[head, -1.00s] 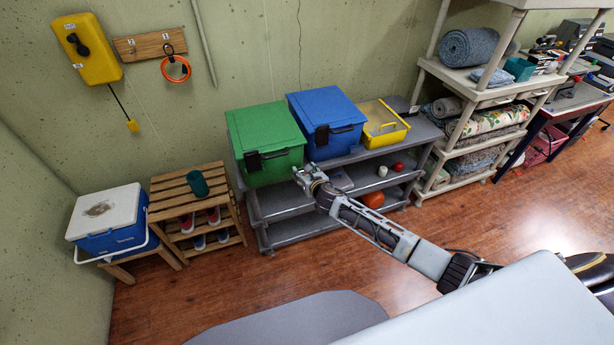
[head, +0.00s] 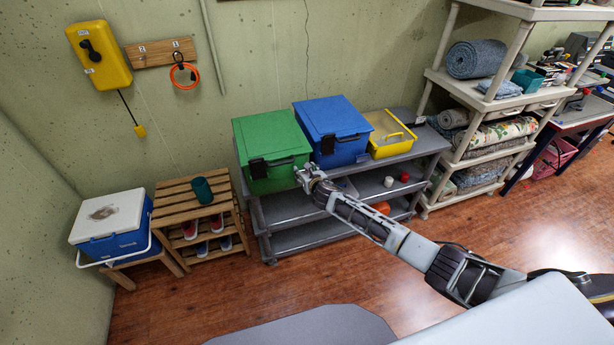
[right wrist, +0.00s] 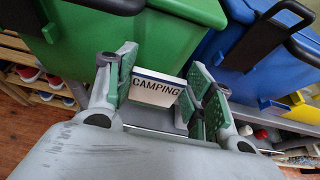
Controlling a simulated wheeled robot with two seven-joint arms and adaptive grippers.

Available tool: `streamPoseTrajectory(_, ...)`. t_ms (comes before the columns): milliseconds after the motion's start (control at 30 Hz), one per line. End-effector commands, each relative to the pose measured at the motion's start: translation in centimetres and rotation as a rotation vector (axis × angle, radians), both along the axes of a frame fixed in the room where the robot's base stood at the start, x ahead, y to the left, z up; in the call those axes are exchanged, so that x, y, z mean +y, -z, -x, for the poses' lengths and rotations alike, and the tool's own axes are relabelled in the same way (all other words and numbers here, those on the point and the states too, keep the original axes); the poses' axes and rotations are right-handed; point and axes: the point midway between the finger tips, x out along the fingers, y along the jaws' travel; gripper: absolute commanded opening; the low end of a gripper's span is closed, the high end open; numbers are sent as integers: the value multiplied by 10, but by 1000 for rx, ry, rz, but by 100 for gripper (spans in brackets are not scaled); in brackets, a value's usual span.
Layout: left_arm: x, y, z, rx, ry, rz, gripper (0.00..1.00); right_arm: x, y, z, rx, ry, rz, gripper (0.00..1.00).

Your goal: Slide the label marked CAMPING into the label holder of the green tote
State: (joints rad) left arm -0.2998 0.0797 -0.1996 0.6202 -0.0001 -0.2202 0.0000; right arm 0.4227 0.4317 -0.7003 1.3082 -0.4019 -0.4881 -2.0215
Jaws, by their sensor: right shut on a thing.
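The green tote (head: 268,135) stands at the left end of the grey shelf's top, lid shut. A black piece (head: 257,168) and a black handle are on its front; I cannot tell which part is the label holder. My right gripper (head: 302,173) is at the tote's lower right front. In the right wrist view my right gripper (right wrist: 168,92) is shut on the white label marked CAMPING (right wrist: 157,89), text facing the camera. The label is in front of the green tote's wall (right wrist: 85,35), apart from the black handle (right wrist: 110,4). My left gripper is not in view.
A blue tote (head: 333,130) stands close to the right of the green one, then a yellow bin (head: 390,135). A white cup (head: 388,181) and a red item (head: 404,177) are on the grey shelf (head: 420,142). A wooden rack (head: 180,192) stands left. Floor in front is open.

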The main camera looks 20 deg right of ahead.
Motion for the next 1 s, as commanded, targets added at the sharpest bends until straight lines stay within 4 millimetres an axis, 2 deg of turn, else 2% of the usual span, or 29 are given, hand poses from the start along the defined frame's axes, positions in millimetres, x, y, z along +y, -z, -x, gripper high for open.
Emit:
streamPoseTrajectory(400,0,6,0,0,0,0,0,1,2,-19,0,0,0,33)
streamPoseTrajectory(1000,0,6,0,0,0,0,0,1,2,-20,0,0,0,33)
